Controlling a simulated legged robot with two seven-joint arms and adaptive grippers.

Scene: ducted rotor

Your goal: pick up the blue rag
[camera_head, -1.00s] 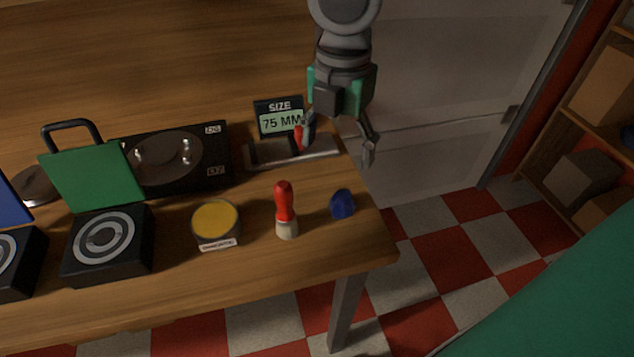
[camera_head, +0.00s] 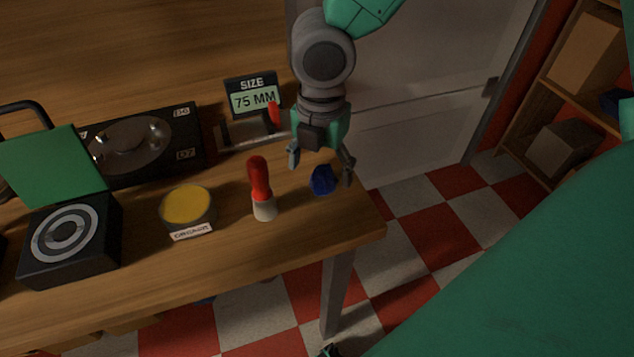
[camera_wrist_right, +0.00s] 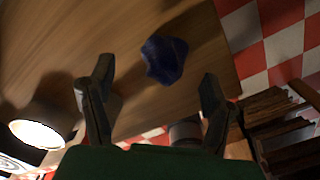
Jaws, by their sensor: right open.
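The blue rag (camera_head: 322,180) is a small crumpled lump on the wooden table, close to its right edge. In the right wrist view the rag (camera_wrist_right: 164,58) lies on the wood, ahead of and between the spread fingers, touching neither. My right gripper (camera_head: 321,168) is open and empty, pointing down above and just behind the rag in the head view. Its two fingers also show in the wrist view (camera_wrist_right: 153,92). My left gripper does not show clearly; a small dark piece at the bottom edge is too little to identify.
A red-handled brush (camera_head: 260,187) stands close left of the rag. A yellow-topped tin (camera_head: 187,207) stands farther left. A size display (camera_head: 252,97) reading 75 MM is behind. The wooden table (camera_head: 300,238) has bare room in front of the rag; its right edge drops to the checkered floor.

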